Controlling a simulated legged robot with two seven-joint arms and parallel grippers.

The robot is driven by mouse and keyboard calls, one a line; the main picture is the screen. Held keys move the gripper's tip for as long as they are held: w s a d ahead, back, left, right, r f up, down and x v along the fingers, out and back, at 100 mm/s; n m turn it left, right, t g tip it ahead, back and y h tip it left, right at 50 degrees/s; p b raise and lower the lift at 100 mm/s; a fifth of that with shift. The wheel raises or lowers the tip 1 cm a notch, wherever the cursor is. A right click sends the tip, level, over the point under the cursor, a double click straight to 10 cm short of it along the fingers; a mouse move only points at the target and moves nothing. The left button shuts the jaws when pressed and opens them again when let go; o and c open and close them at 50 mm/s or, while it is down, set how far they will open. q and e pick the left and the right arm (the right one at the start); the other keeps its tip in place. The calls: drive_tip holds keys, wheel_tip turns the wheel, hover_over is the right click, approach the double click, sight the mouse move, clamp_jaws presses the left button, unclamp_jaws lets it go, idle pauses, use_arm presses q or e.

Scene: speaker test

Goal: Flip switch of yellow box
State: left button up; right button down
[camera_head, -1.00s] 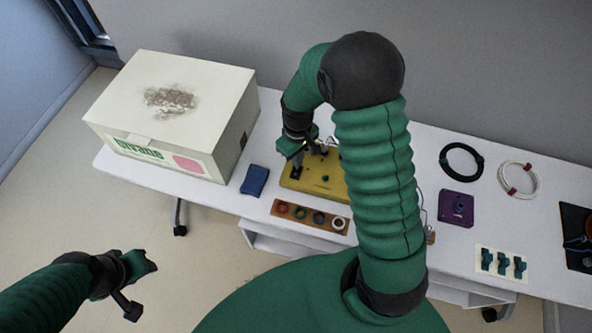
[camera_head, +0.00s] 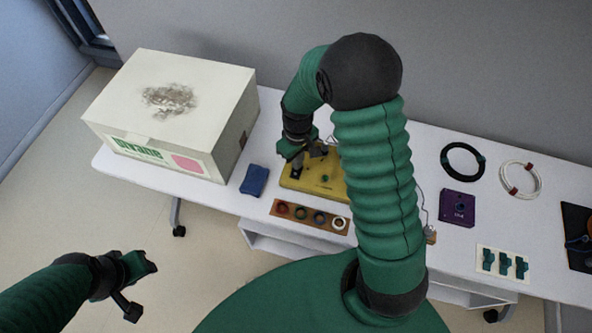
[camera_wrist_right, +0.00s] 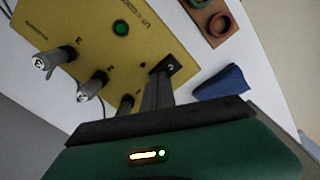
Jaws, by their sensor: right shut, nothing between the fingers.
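The yellow box (camera_head: 322,187) lies on the white table, partly hidden behind my right arm. In the right wrist view, the yellow box (camera_wrist_right: 78,28) shows a green round button (camera_wrist_right: 120,28), several silver and black levers or knobs (camera_wrist_right: 93,85) and a small black switch (camera_wrist_right: 172,64) near its edge. My right gripper (camera_head: 296,173) is over the left end of the box. In the wrist view its shut, empty fingers (camera_wrist_right: 158,88) reach the black switch; contact is unclear. My left gripper (camera_head: 143,280) is away from the table at lower left, its jaws unclear.
A large white carton (camera_head: 175,115) stands left, with a blue cloth-like item (camera_head: 254,181) beside the box. A brown strip with coloured rings (camera_head: 310,216) lies in front. A purple box (camera_head: 457,207), cable coils (camera_head: 464,161) and a green-switch panel (camera_head: 503,264) are right.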

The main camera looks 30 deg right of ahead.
drive_tip(key=shift+f, duration=0.2)
drive_tip(key=shift+r, duration=0.1)
wheel_tip(320, 180, up, 7)
drive_tip(key=p, duration=0.6)
drive_tip(key=shift+p, duration=0.4)
